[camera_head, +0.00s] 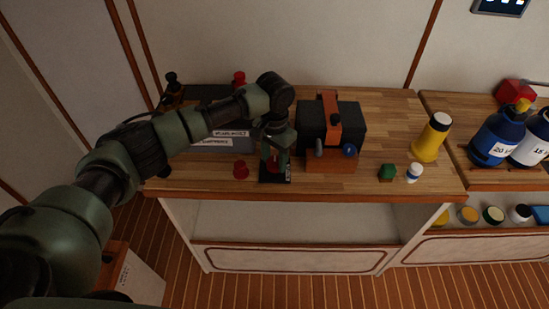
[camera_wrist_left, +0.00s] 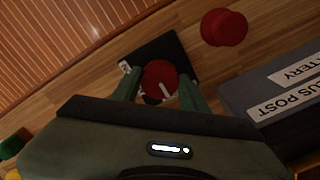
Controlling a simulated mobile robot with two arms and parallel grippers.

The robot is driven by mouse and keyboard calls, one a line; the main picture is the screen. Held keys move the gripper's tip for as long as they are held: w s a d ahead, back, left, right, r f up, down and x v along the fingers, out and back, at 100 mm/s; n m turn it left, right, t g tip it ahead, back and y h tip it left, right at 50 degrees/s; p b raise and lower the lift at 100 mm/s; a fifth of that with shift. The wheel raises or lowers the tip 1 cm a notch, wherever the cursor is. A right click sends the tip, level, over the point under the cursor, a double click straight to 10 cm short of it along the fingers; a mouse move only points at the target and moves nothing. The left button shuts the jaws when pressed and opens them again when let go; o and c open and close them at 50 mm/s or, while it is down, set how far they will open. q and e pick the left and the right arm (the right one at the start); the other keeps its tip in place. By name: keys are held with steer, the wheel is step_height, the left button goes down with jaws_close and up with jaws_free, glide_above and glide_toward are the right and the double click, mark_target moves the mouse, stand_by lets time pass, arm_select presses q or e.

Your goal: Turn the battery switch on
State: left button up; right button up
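The battery switch has a black base plate (camera_head: 278,179), also in the left wrist view (camera_wrist_left: 172,47), on the counter near its front edge. Its round red knob (camera_wrist_left: 160,78) carries a white mark that points slantwise toward my gripper body. My left gripper (camera_head: 274,158) reaches down over the switch. In the left wrist view its two green fingers (camera_wrist_left: 160,88) stand on either side of the knob, very close to it. I cannot tell whether they press on it. White print on the plate is partly covered. My right gripper is out of view.
A grey battery case (camera_wrist_left: 262,90) with labels stands behind and left of the switch. A loose red cap (camera_head: 240,171) lies beside it.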

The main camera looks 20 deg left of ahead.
arm_select(q)
steer(key=shift+c, duration=1)
steer(key=shift+r+m+p, duration=0.2)
steer(key=shift+m+p, duration=1.1)
steer(key=m+p, duration=0.2)
steer(key=m, duration=0.2)
steer(key=shift+m, duration=0.3)
steer(key=m+p, duration=0.1)
steer(key=m, duration=0.3)
steer(key=shift+w+f, duration=0.1)
steer(key=m, duration=0.6)
steer(key=shift+p, duration=0.3)
steer(key=o, duration=1.4)
